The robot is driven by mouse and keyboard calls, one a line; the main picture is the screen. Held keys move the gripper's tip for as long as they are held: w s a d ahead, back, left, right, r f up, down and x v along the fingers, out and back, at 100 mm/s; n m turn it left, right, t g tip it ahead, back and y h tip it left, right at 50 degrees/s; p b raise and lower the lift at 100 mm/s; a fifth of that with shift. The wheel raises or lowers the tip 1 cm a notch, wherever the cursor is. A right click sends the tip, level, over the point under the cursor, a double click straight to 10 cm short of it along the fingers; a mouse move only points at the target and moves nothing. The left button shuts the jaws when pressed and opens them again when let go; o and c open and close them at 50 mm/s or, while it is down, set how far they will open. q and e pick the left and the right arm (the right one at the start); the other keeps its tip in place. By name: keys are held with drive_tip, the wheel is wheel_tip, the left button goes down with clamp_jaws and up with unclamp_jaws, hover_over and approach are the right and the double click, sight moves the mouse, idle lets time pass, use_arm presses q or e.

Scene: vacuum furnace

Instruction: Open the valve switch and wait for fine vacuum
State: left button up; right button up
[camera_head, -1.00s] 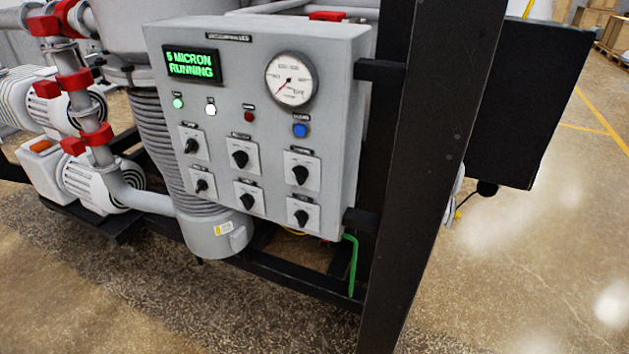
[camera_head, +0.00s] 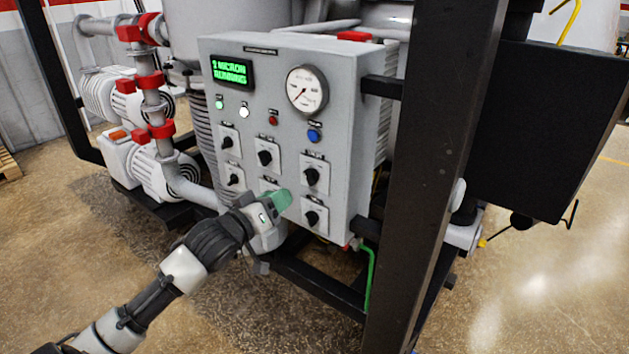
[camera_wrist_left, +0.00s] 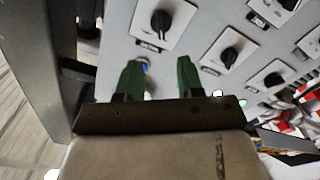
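The grey control panel (camera_head: 345,150) carries several black rotary switches; their labels are too small to read, so I cannot tell which is the valve switch. Its green display (camera_head: 231,72) seems to read "2 MICRON RUNNING". My left gripper (camera_head: 281,200) is in front of the panel's lower middle and hides most of the lower middle switch. In the left wrist view its two green fingers (camera_wrist_left: 159,78) are spread with nothing held between them. That view shows one switch (camera_wrist_left: 160,20) beyond the fingers and another switch (camera_wrist_left: 229,56) to the right. My right gripper is not in view.
A round gauge (camera_head: 307,90), a blue button (camera_head: 314,135) and small lamps sit on the panel. A black frame post (camera_head: 430,170) stands right of it, with a black box (camera_head: 545,130) beyond. Pumps and pipes with red clamps (camera_head: 150,80) are at left.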

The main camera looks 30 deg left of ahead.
sight(306, 178)
use_arm(q)
drive_tip(key=w, duration=0.2)
drive_tip(key=w+p, duration=0.1)
drive_tip(key=w, duration=0.2)
drive_tip(key=w+p, duration=0.1)
drive_tip(key=w, duration=0.2)
drive_tip(key=shift+w+d, duration=0.2)
drive_tip(key=shift+d, duration=0.1)
drive_tip(key=shift+w+f, duration=0.1)
drive_tip(key=shift+w, duration=0.65)
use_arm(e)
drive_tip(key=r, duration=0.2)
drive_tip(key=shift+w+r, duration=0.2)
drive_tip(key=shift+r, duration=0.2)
use_arm(q)
clamp_jaws()
